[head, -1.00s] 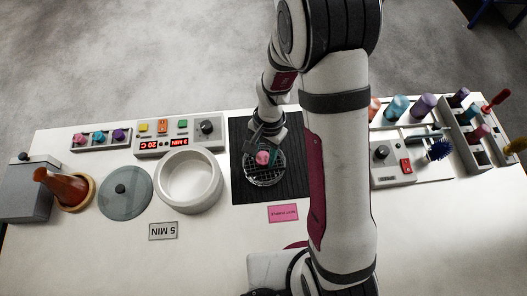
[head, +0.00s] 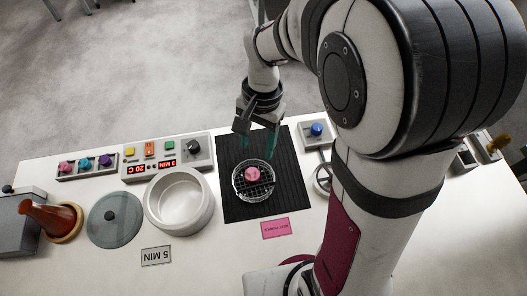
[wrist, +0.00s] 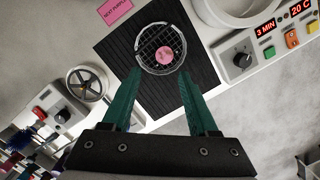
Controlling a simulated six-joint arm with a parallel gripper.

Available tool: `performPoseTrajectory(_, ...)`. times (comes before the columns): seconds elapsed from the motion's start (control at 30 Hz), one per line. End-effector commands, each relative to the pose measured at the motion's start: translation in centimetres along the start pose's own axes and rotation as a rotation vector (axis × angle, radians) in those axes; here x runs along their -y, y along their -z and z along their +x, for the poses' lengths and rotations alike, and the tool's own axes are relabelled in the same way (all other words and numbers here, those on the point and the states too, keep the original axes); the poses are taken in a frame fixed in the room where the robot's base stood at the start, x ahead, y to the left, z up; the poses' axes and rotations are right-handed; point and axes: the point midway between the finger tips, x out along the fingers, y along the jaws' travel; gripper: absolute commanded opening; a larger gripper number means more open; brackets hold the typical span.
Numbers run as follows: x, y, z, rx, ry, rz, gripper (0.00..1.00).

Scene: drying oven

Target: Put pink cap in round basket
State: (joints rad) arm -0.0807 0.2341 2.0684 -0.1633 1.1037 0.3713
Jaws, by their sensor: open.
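The pink cap (head: 252,174) lies in the round wire basket (head: 240,193), which stands on the black ribbed mat (head: 288,192). The wrist view also shows the cap (wrist: 163,56) inside the basket (wrist: 146,37), resting on its mesh. My gripper (head: 257,146) is open and empty, above and behind the basket, near the far edge of the mat. In the wrist view its two green fingers (wrist: 160,80) stand apart with nothing between them.
Left of the mat are a white round pot (head: 207,215), a control box (head: 133,168) reading 3 MIN and 20 C, a grey lid (head: 98,220) and a red cone (head: 45,218). A pink label (head: 275,228) lies in front. A blue-knobbed device (head: 316,133) stands right.

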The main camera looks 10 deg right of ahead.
Motion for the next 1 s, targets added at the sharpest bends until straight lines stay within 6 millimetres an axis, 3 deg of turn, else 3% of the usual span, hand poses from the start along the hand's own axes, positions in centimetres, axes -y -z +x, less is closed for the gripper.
performPoseTrajectory(0.1,-4.1,-4.3,-3.6,-0.018,0.038,-0.061,0.6)
performPoseTrajectory(0.17,-6.5,-7.0,-4.6,-0.024,0.054,-0.099,0.6)
performPoseTrajectory(0.3,-10.6,-11.8,-4.7,-0.036,0.085,-0.171,0.6)
performPoseTrajectory(0.37,-11.5,-12.9,-4.5,-0.038,0.091,-0.188,0.6)
performPoseTrajectory(1.0,-11.9,-13.4,-4.3,-0.04,0.095,-0.199,0.6)
